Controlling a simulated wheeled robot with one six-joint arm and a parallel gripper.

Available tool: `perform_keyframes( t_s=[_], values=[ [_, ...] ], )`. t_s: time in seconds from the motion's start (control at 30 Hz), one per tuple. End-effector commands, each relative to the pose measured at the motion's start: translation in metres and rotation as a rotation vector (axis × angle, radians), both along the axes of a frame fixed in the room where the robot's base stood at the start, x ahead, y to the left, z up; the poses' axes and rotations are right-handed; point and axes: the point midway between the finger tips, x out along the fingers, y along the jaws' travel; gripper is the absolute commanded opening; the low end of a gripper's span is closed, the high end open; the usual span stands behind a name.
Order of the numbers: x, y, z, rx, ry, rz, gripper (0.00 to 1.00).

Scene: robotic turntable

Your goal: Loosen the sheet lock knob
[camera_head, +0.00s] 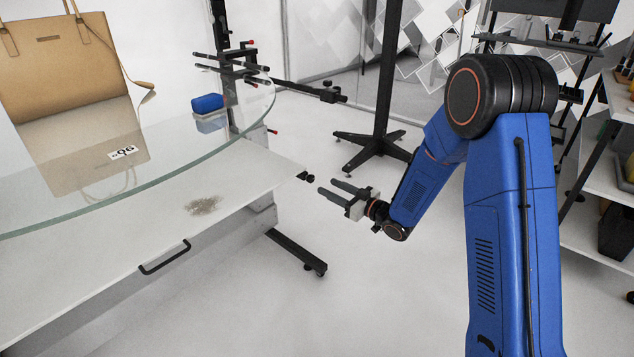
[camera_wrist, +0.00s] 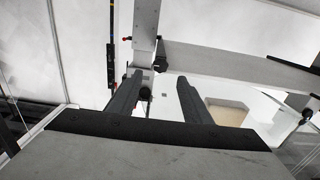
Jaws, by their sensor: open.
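A small black knob (camera_head: 306,177) sticks out at the right corner of the white table in the head view; I cannot tell for sure that it is the sheet lock knob. My gripper (camera_head: 327,186) is open and empty, just right of this knob and apart from it. In the wrist view, my gripper's two dark fingers (camera_wrist: 158,78) are spread. A dark round knob (camera_wrist: 160,64) shows beyond the gap between the fingertips, by a grey upright bar. Another dark round part (camera_wrist: 144,93) shows near the left finger.
A black stand (camera_head: 378,110) is at the back. Shelves (camera_head: 610,165) are at the right. The floor under my gripper is clear.

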Motion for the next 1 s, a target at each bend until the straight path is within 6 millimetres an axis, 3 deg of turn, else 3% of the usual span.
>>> perform_keyframes(
  t_s=[0.2, 0.4, 0.83, 0.87, 1.0],
  values=[
    [0.023, 0.031, 0.0, 0.0, -0.001, 0.002, 0.44],
    [0.037, 0.048, -0.001, -0.001, 0.001, 0.001, 0.44],
    [0.043, 0.055, 0.0, 0.0, 0.0, -0.001, 0.44],
    [0.043, 0.055, 0.0, 0.0, 0.0, -0.001, 0.42],
    [0.043, 0.055, 0.0, 0.0, 0.0, 0.0, 0.08]
  ],
)
